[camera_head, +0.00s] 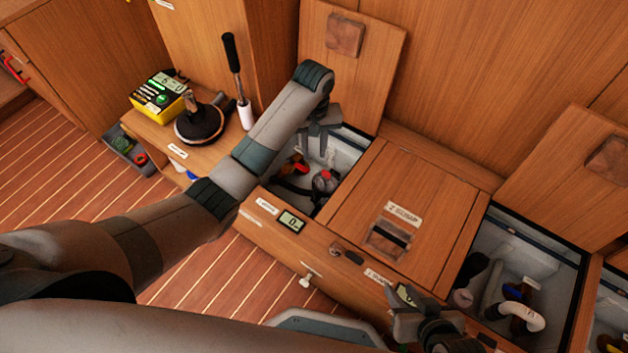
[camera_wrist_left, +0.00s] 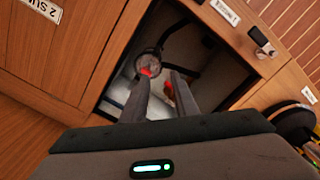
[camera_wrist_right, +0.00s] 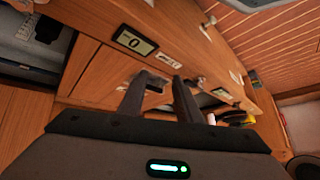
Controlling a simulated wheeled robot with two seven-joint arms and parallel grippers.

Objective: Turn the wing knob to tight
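In the head view, the open left compartment holds a round, grey-rimmed part (camera_head: 325,184) with a small red piece on top, which looks like the wing knob. In the left wrist view this red piece (camera_wrist_left: 146,72) shows by the left fingertip; its exact setting is too small to read. A second red piece (camera_wrist_left: 169,91) shows between the fingers. My left gripper (camera_wrist_left: 161,76) is open and empty, pointing down into the compartment; I cannot tell whether it touches anything. My right gripper (camera_wrist_right: 158,77) is open and empty, over the locker front at the lower right of the head view.
A closed wooden lid (camera_head: 400,208) lies between the left compartment and an open right one with a white pipe (camera_head: 522,314). A raised lid (camera_head: 350,60) stands behind the left compartment. A yellow meter (camera_head: 158,97) and a black-handled pump (camera_head: 235,70) are on the left ledge.

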